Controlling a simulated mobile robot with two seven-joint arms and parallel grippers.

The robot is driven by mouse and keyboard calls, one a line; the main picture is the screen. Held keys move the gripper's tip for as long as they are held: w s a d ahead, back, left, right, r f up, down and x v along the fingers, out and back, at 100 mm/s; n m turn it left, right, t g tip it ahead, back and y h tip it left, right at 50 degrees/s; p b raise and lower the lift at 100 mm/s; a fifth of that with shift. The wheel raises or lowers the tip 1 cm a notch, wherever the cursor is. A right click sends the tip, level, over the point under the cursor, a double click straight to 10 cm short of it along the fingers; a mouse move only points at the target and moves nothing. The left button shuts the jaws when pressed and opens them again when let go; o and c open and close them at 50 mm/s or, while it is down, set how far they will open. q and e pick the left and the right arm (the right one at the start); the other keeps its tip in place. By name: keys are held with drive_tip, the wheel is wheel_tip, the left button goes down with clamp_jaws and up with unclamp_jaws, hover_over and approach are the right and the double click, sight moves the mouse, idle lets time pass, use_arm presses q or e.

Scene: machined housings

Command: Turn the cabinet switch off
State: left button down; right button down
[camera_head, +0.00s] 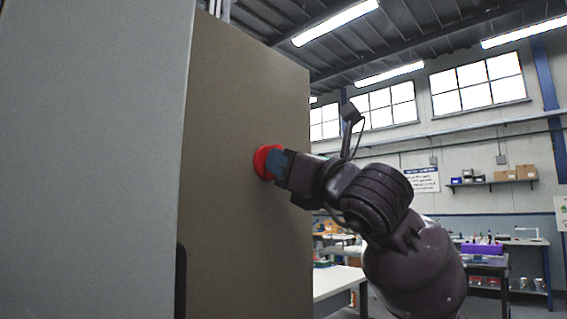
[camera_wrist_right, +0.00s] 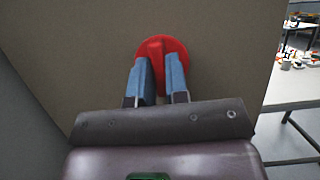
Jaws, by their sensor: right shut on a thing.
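The cabinet (camera_head: 240,110) stands tall on the left of the head view, with a beige side panel. A round red switch (camera_head: 262,160) sits on that panel; it also shows in the right wrist view (camera_wrist_right: 162,48), with a raised red grip across its middle. My right gripper (camera_head: 275,164) reaches the switch from the right. In the wrist view its two blue fingers (camera_wrist_right: 160,70) stand on either side of the raised grip and are shut on it. The fingers hide part of the red disc. My left gripper is not in view.
The cabinet's grey face (camera_head: 90,150) fills the left of the head view. A white table (camera_head: 338,281) stands beyond the cabinet's right edge, below my right arm. Shelves and workbenches line the far wall. The space right of the panel is taken by my right arm.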

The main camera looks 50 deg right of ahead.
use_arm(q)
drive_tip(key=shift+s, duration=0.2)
use_arm(e)
drive_tip(key=shift+n, duration=0.5)
use_arm(q)
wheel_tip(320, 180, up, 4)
drive_tip(key=p, duration=0.4)
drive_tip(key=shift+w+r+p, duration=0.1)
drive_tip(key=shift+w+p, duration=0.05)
drive_tip(key=shift+p, duration=0.25)
use_arm(e)
drive_tip(key=n+g+y, duration=0.1)
drive_tip(key=n+y, duration=0.1)
drive_tip(key=n, duration=0.5)
drive_tip(key=n+g+y, duration=0.2)
drive_tip(key=n+y, duration=0.1)
drive_tip(key=n, duration=0.4)
drive_tip(key=n+g+y, duration=0.2)
drive_tip(key=n, duration=0.5)
drive_tip(key=shift+d+r, duration=0.2)
drive_tip(key=shift+r, duration=0.05)
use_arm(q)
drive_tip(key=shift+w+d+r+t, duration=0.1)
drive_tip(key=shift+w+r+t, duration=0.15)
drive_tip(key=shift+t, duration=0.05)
use_arm(e)
drive_tip(key=shift+n, duration=0.3)
drive_tip(key=c, duration=1.1)
unclamp_jaws()
